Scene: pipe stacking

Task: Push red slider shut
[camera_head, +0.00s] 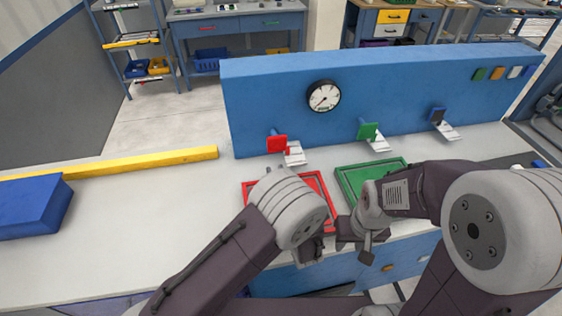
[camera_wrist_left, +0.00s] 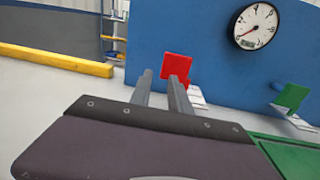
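The red slider is a red square plate (camera_head: 277,144) on a short stem at the front of the blue wall panel, above a white bracket (camera_head: 294,154). Its red plate also shows in the left wrist view (camera_wrist_left: 176,67), just beyond my left fingertips. My left gripper (camera_wrist_left: 161,78) has its two fingers apart with nothing between them, pointing toward the plate; I cannot tell whether they touch it. In the head view my left arm's grey joint mostly hides this gripper. My right gripper (camera_head: 358,238) hangs in front of the green tray, its fingers unclear.
A red tray (camera_head: 322,187) and a green tray (camera_head: 352,186) lie on the bench. A yellow bar (camera_head: 140,162) and blue block (camera_head: 32,205) lie left.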

